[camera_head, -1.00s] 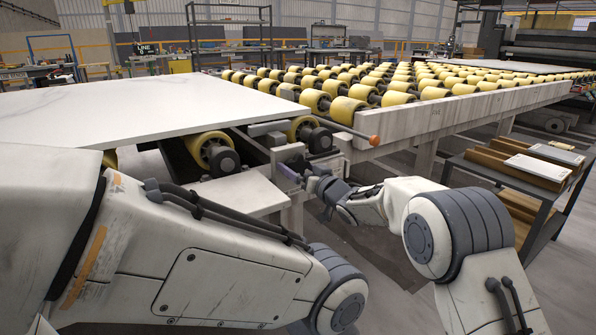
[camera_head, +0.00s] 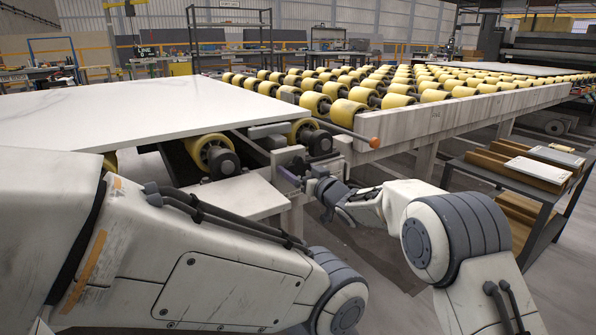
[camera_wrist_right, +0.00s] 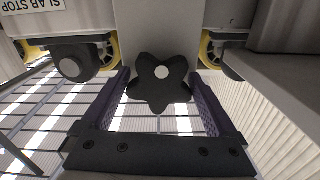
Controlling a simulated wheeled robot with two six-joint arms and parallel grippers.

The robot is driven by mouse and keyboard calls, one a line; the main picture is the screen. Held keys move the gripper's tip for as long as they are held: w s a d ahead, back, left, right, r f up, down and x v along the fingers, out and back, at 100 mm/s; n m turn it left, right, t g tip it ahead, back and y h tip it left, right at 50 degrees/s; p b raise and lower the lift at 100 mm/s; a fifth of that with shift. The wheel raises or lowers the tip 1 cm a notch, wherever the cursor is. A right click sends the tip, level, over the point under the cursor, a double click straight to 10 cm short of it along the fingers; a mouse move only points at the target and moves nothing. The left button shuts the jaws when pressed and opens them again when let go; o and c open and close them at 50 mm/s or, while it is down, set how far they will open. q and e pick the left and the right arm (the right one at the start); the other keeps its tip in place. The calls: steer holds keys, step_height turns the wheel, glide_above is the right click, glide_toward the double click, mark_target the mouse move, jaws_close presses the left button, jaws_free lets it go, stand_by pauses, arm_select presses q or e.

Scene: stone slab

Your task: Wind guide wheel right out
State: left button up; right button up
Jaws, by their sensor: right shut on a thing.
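In the right wrist view a black star-shaped hand wheel (camera_wrist_right: 160,88) with a pale round centre sits on the grey frame. The two purple-padded fingers of my right gripper (camera_wrist_right: 160,78) are on either side of it, shut on it. In the head view my right gripper (camera_head: 296,177) is at the end post of the roller frame, below the slab's near right corner. The hand wheel is mostly hidden there. My left arm crosses the lower left, but its gripper is not in view.
A white slab (camera_head: 130,115) lies on yellow rollers (camera_head: 213,153) at left. A long roller table (camera_head: 435,122) runs away to the right. A dark cart (camera_head: 520,190) stands at right.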

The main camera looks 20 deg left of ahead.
steer(key=n, duration=0.2)
steer(key=shift+n, duration=0.3)
steer(key=n, duration=0.2)
steer(key=shift+f+n+b, duration=0.1)
steer(key=shift+n+b, duration=0.2)
steer(key=shift+b, duration=0.05)
steer(key=n+b, duration=0.1)
steer(key=n, duration=0.3)
steer(key=shift+s+a+n+b, duration=0.1)
steer(key=shift+n+b, duration=0.2)
steer(key=n+b, duration=0.3)
steer(key=n, duration=0.3)
steer(key=shift+f+b, duration=0.15)
steer(key=shift+b, duration=0.15)
steer(key=shift+n+b, duration=1.35)
steer(key=shift+n, duration=1.05)
steer(key=shift+a, duration=0.1)
steer(key=o, duration=1)
